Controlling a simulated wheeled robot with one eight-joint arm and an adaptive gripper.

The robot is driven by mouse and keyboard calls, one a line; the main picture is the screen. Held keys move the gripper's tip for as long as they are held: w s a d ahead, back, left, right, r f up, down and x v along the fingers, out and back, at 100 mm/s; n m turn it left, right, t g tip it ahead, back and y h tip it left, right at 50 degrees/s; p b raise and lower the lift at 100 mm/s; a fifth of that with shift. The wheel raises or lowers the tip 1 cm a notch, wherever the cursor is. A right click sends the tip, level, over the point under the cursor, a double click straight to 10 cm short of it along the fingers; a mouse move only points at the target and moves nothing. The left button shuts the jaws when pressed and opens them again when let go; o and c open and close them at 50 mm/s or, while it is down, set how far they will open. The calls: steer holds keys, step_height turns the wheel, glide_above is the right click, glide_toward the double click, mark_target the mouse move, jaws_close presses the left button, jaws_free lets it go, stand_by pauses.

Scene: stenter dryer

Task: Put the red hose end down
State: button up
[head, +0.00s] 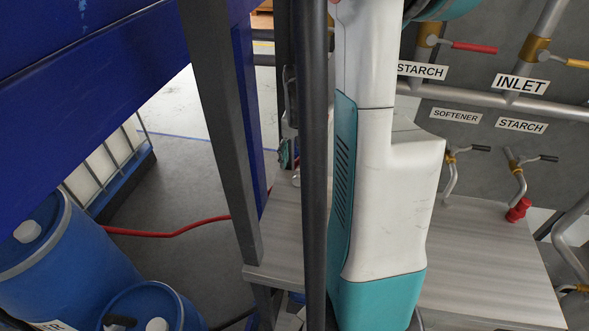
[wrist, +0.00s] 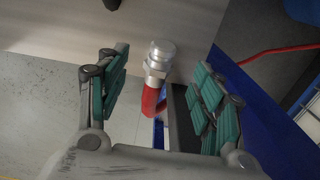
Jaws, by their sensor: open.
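The red hose end shows in the wrist view as a silver metal fitting (wrist: 158,58) on a short length of red hose (wrist: 150,100). It lies between the two teal-padded fingers of my gripper (wrist: 157,75), which are spread apart. Gaps show on both sides of the fitting, so the fingers appear clear of it. Whether the hose end rests on a surface cannot be told. In the head view the gripper is mostly hidden behind a dark post, and the red hose (head: 172,234) runs along the floor toward the bench (head: 480,265).
A dark post (head: 314,200) and a grey leg (head: 222,130) stand close by. Blue drums (head: 85,265) are at lower left. Labelled pipes and valves (head: 470,100) line the right wall, with a red fitting (head: 518,210) by the bench. The bench's right part is clear.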

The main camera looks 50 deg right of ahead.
mark_target(299, 175)
step_height(299, 175, down, 6)
steer(key=b, duration=0.2)
steer(key=shift+w+f+b, duration=0.15)
steer(key=shift+f+b, duration=0.1)
steer(key=shift+b, duration=0.05)
steer(key=shift+r, duration=0.1)
jaws_close()
